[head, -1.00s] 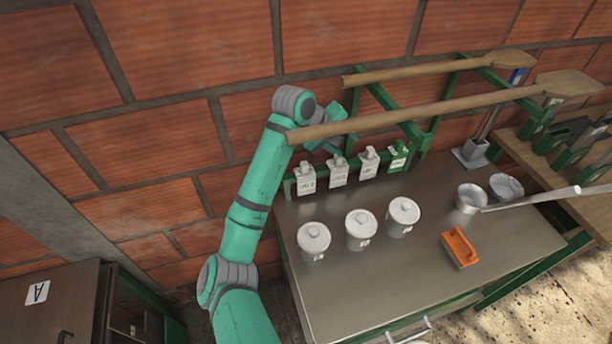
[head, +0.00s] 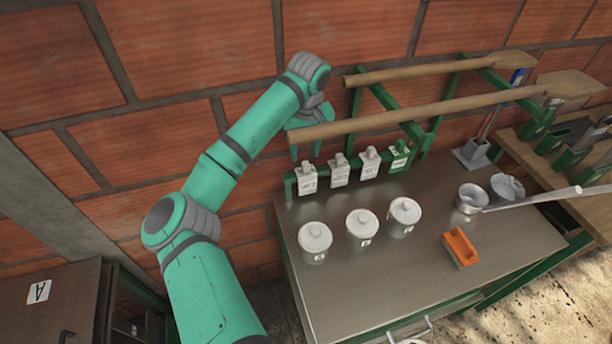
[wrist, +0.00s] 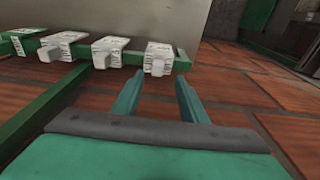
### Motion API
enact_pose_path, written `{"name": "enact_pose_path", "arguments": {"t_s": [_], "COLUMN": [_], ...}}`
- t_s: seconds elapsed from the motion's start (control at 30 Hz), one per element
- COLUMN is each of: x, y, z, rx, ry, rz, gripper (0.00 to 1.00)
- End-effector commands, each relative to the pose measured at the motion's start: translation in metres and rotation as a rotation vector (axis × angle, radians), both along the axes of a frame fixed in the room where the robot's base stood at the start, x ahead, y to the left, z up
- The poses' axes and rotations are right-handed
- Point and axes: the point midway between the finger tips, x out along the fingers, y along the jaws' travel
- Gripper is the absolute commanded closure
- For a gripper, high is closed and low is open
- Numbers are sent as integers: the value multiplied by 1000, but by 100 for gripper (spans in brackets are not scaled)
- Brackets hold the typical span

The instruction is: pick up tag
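Several white tags hang in a row on a green rail at the back left of the metal table. The leftmost tag (head: 307,180) in the head view appears to be the rightmost tag (wrist: 157,57) in the wrist view, at the rail's end. The other tags are the second (head: 339,172), the third (head: 370,163) and one with green on it (head: 399,157). My gripper (wrist: 160,77) is open and empty. In the wrist view its two fingers point toward the end tag, which shows just beyond and between the tips. In the head view a wooden handle partly hides my gripper.
A long wooden paddle (head: 430,108) lies across the green rack, close to my gripper. An orange-topped block (head: 460,247) and a metal pot (head: 470,198) are further right. The brick wall is close behind.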

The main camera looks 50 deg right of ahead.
Motion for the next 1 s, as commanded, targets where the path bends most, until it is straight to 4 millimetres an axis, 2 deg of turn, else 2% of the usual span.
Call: {"name": "enact_pose_path", "arguments": {"t_s": [0.1,0.27,0.57,0.73,1.0], "x": [-2,0,0,0,0], "y": [-3,-5,-5,-5,-5], "z": [-18,-35,-39,-39,-39], "rx": [2,0,-1,-1,-1], "ry": [0,0,1,0,0], "rz": [1,1,1,0,0], "gripper": [61,61,61,99,100]}}
